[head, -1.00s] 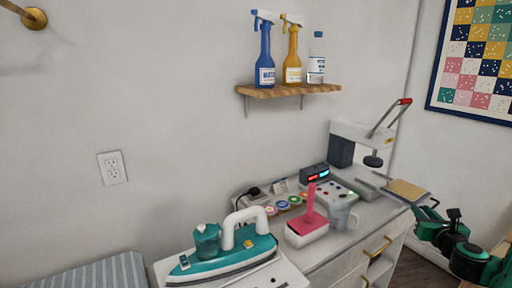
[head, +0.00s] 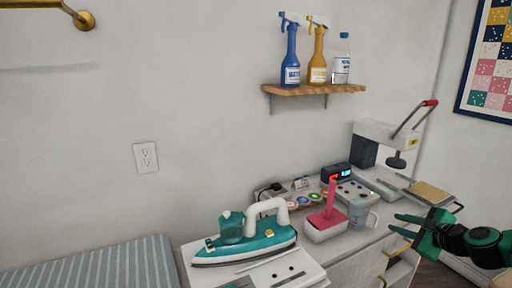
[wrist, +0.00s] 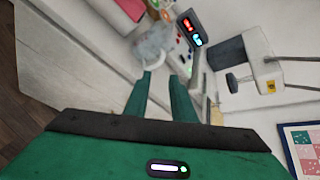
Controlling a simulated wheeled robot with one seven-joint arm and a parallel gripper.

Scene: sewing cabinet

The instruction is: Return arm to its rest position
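My gripper (head: 398,225) is green and shows at the lower right of the head view, in front of the cabinet. Its two fingers are spread apart with nothing between them. In the wrist view my gripper (wrist: 162,80) also has a clear gap between its fingers. Beyond the fingers lie the cabinet top, a clear mug (wrist: 155,45) and a box with a lit display (wrist: 190,27). I see no contact between the gripper and any object.
A teal iron (head: 245,240) stands on the cabinet (head: 345,270), left of a pink-and-white container (head: 326,225). The mug (head: 360,214) and a white press (head: 385,140) stand farther right. A shelf (head: 315,90) holds bottles. A striped surface (head: 95,268) is at lower left.

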